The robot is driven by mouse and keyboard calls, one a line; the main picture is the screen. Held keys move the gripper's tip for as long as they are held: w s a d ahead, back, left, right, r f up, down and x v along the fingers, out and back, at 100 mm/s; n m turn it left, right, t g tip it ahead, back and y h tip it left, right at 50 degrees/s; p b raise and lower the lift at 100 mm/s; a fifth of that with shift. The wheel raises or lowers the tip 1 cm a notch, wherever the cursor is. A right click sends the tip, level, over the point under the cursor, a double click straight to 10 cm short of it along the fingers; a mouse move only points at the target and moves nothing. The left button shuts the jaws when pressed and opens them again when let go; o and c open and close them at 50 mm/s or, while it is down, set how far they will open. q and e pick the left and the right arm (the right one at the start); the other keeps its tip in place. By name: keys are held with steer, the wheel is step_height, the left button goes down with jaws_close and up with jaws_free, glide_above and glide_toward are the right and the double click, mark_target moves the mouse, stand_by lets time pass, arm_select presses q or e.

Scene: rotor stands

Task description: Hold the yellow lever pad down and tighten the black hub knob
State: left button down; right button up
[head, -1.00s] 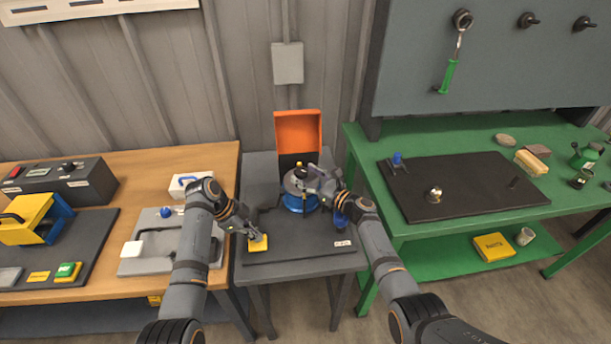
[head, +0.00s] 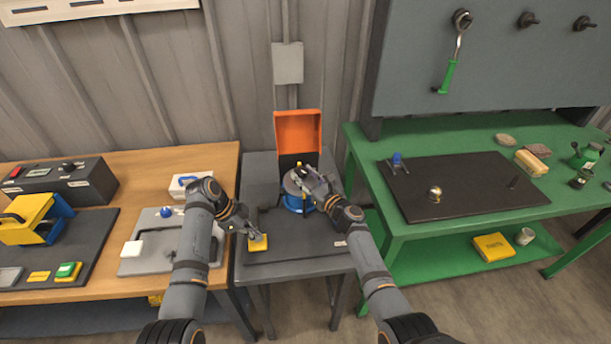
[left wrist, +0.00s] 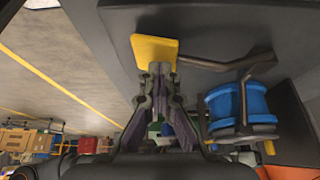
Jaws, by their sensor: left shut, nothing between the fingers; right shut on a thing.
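The yellow lever pad (head: 258,244) is at the front left of the dark plate on the small grey table. My left gripper (head: 252,233) is shut and empty, its fingertips at the pad and seemingly touching it. In the left wrist view the pad (left wrist: 150,50) lies just beyond the shut fingertips (left wrist: 160,70), and a dark bent lever (left wrist: 225,65) runs from it towards the blue drum (left wrist: 242,105). The blue rotor body (head: 293,204) has a grey top disc. My right gripper (head: 304,176) is shut at the top centre of it; the black hub knob there is mostly hidden by the fingers.
An open orange box (head: 298,132) stands behind the rotor. A wooden bench (head: 140,165) is on the left and a green bench (head: 440,135) on the right, both carrying fixtures.

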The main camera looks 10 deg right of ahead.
steer(key=m+h, duration=0.1)
steer(key=m+t+h, duration=0.1)
steer(key=h, duration=0.1)
steer(key=shift+a+t, duration=0.2)
steer(key=shift+t, duration=0.1)
steer(key=o, duration=1.2)
steer(key=shift+c, duration=0.2)
steer(key=v, duration=1.2)
steer(key=shift+a, duration=0.1)
